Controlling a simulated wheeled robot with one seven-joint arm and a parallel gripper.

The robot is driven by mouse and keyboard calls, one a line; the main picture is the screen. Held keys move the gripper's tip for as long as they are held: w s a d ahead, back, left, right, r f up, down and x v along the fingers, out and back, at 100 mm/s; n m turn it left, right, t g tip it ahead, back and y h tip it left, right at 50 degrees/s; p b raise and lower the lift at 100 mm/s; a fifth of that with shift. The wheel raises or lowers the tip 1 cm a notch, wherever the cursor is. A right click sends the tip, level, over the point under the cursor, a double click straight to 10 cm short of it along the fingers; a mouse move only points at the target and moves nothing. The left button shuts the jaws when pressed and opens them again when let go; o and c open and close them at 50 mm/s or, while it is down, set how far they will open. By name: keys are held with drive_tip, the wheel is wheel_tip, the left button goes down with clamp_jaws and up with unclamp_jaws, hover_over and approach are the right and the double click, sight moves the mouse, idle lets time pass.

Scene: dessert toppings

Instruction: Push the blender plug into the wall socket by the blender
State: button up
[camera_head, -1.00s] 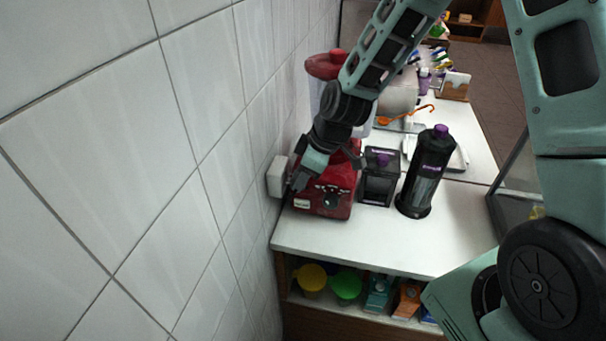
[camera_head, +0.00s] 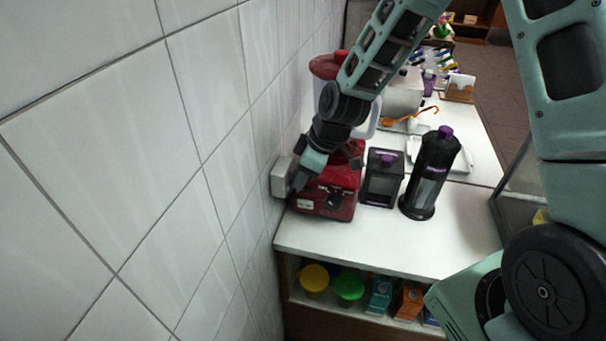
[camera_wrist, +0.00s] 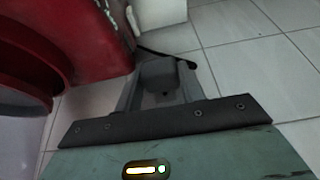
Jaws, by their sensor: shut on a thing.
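The red blender (camera_head: 326,198) stands on the white counter against the tiled wall, and its red body fills the left of the wrist view (camera_wrist: 75,40). The white wall socket (camera_head: 281,179) sticks out of the wall just left of the blender; a white block at the top of the wrist view (camera_wrist: 158,12) looks like it. My gripper (camera_head: 297,184) is beside the socket's right side. In the wrist view its fingers are shut on the dark grey plug (camera_wrist: 160,74), with a black cord (camera_wrist: 180,58) beyond. The plug's front end is hidden, so I cannot tell whether it touches the socket.
A black box-shaped container (camera_head: 382,182) and a tall black dispenser (camera_head: 430,178) stand right of the blender. The counter's front (camera_head: 370,242) is clear. Yellow (camera_head: 314,277) and green (camera_head: 349,287) lidded tubs sit on the shelf below. The wall is close on the left.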

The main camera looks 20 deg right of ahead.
drive_tip(key=shift+w+a, duration=0.15)
drive_tip(key=shift+a, duration=0.05)
idle(0.6)
drive_tip(key=o, duration=1.1)
drive_tip(key=shift+o, duration=0.2)
